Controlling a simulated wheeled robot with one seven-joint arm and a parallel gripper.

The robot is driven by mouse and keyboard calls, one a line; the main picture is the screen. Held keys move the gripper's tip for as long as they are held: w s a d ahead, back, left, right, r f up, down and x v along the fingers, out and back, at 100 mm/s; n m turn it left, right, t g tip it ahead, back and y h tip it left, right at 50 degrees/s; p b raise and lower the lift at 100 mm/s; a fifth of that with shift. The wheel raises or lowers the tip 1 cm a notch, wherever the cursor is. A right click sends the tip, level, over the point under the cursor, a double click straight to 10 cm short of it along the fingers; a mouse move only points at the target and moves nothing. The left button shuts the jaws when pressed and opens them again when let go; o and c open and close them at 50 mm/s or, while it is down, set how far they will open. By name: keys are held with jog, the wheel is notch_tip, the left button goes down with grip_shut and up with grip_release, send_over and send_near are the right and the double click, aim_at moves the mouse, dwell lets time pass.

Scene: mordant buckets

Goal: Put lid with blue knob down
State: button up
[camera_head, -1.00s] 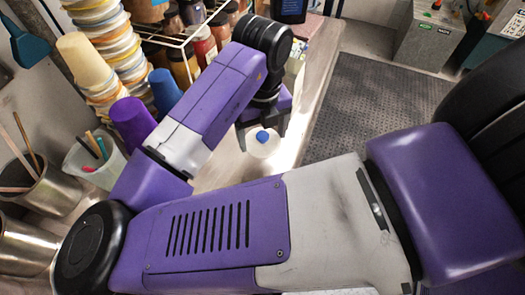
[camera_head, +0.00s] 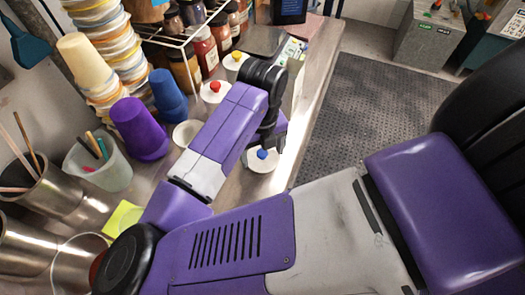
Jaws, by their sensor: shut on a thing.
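The white round lid with a blue knob (camera_head: 262,165) is near the right edge of the metal worktop. My gripper (camera_head: 263,152) is above it, shut on its blue knob. The lid looks level; I cannot tell whether it touches the surface beneath. Two other white lids show further back, one with a red knob (camera_head: 214,91) and one with a yellow knob (camera_head: 236,61). A white round dish or opening (camera_head: 187,134) lies left of my forearm, partly hidden by it.
A purple cup (camera_head: 139,128), blue cups (camera_head: 167,95) and a tall cup stack (camera_head: 103,60) stand at the left. Jars (camera_head: 205,48) stand on a wire rack behind. Metal pots (camera_head: 48,190) are at front left. The worktop's right edge (camera_head: 312,110) drops to a floor mat.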

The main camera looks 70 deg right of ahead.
jog(key=o, duration=1.2)
jog(key=shift+o, duration=0.2)
